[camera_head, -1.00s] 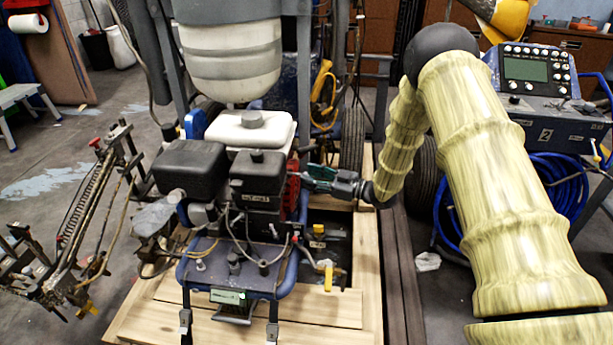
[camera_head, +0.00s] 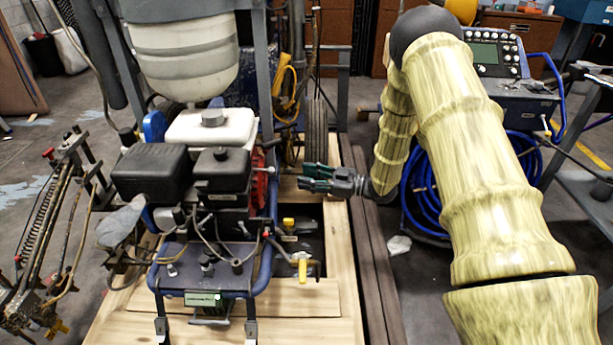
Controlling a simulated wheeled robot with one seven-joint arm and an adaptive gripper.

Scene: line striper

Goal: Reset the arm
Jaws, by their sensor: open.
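My arm (camera_head: 470,160), with a pale wood-like striped surface, reaches in from the lower right, bends at a black joint and comes down to my gripper (camera_head: 308,178). My gripper has dark green fingers that point left and are apart, with nothing between them. It is to the right of the line striper's engine (camera_head: 185,175), above the wooden pallet's right side. A gap shows between the fingertips and the engine's red part (camera_head: 260,175). The arm's base is out of view.
The striper stands on a wooden pallet (camera_head: 300,325). A spring-and-lever assembly (camera_head: 55,225) stands at the left. Grey floor (camera_head: 410,285) shows right of the pallet.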

